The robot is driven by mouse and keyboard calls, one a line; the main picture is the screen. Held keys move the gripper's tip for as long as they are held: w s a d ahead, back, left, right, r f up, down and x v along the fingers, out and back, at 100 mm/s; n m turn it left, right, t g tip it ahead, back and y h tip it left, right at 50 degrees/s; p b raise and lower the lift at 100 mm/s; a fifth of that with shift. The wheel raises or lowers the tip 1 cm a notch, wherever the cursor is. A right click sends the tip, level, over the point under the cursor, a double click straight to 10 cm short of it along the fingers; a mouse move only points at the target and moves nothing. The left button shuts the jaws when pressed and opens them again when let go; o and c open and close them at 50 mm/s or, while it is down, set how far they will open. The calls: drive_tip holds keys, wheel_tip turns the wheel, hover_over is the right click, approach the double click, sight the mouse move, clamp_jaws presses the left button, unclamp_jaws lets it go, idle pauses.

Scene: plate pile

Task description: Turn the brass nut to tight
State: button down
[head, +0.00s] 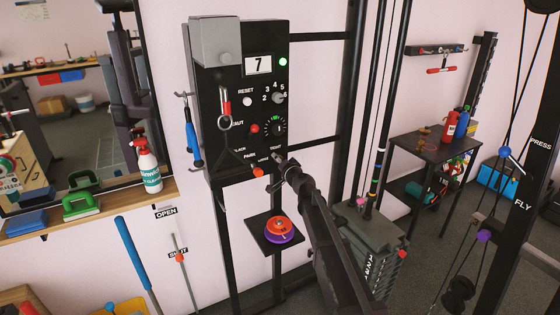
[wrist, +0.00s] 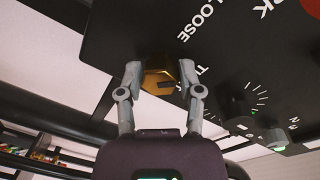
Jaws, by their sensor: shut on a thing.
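The brass nut (wrist: 158,80) is on the underside edge of the black panel in the wrist view, a gold faceted piece. My gripper (wrist: 160,76) has one finger on each side of the nut and is shut on it. The label LOOSE is printed beside the nut, and a second label starting with T is partly cut off by the right finger. In the head view my gripper (head: 284,163) is at the lower right of the black control panel (head: 235,140); the nut is too small and covered there to make out clearly.
A dial (head: 279,127) and a red knob (head: 254,128) are on the panel above my gripper. An orange-red knob (head: 258,171) sits just left of it. A small shelf with red and purple discs (head: 279,230) is below. A weight stack (head: 370,245) stands at the right.

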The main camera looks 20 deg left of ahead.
drive_tip(key=m, duration=0.4)
drive_tip(key=shift+w+a+r, duration=0.1)
drive_tip(key=m+g, duration=0.1)
drive_tip(key=m, duration=0.3)
drive_tip(key=shift+y+p, duration=0.3)
drive_tip(key=shift+m, duration=0.3)
drive_tip(key=shift+c, duration=1.3)
unclamp_jaws()
